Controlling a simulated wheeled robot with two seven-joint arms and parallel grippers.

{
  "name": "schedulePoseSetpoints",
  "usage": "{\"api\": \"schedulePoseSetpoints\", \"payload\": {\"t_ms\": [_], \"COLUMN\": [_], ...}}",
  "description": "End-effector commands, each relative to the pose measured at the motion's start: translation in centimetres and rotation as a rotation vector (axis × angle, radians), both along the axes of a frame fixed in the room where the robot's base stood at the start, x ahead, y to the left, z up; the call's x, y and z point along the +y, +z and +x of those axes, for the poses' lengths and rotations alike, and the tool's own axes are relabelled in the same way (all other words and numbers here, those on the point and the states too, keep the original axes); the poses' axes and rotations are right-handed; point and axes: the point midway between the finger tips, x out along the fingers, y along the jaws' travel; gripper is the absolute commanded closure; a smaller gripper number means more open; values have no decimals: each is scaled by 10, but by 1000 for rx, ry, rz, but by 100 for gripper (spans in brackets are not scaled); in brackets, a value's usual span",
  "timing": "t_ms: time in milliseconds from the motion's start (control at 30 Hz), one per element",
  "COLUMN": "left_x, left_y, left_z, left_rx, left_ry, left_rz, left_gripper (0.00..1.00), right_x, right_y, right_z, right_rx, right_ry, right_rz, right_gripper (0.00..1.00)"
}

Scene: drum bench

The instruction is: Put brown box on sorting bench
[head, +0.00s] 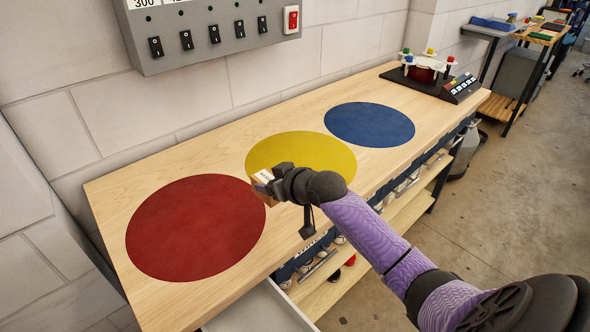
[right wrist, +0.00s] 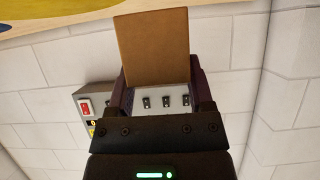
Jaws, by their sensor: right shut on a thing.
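The brown box (right wrist: 156,48) is held between the fingers of my right gripper (right wrist: 160,92), as the right wrist view shows. In the head view a small part of the brown box (head: 263,188) shows at the tip of my right gripper (head: 268,181), the rest hidden behind it. They appear over the bench between the red and yellow discs; I cannot tell the height of the box above the wood. The sorting bench (head: 110,199) is a light wooden top against a wall. My left gripper is not in view.
The bench carries a red disc (head: 195,228), a yellow disc (head: 310,150) and a blue disc (head: 369,124). A dark device with coloured knobs (head: 440,82) stands at its far end. A switch panel (head: 212,35) hangs above. An open drawer (head: 262,310) juts from the front.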

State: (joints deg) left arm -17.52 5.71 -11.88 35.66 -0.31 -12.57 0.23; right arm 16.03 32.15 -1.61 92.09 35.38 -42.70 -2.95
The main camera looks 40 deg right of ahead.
Motion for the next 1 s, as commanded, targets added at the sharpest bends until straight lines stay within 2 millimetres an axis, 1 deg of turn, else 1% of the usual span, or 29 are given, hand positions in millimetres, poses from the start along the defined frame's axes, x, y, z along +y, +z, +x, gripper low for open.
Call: {"api": "schedulePoseSetpoints", "payload": {"t_ms": [33, 167, 333, 367, 533, 667, 700, 767, 800, 833, 1000], "left_x": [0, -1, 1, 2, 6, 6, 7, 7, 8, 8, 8], "left_y": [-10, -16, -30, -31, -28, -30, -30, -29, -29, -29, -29], "left_z": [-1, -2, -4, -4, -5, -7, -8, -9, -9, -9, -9], "left_rx": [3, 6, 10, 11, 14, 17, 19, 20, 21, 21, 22], "left_ry": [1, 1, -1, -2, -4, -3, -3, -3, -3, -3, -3], "left_rz": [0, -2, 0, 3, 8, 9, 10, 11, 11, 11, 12], "left_gripper": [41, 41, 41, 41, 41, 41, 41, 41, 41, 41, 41], "right_x": [0, 0, 0, 0, 0, 0, 0, 0, 0, 0, 0], "right_y": [-18, -34, -66, -68, -64, -67, -68, -67, -67, -67, -67], "right_z": [0, 0, -1, -1, 0, 0, -1, -1, 0, 0, -1], "right_rx": [4, 2, 3, 1, -2, -1, -1, -1, -1, -1, -1], "right_ry": [0, 1, 1, 2, 2, 3, 3, 3, 3, 3, 3], "right_rz": [2, 0, 2, 1, 0, -1, -1, -1, -1, -1, -1], "right_gripper": [96, 96, 96, 96, 96, 96, 29, 16, 8, 1, 0]}}
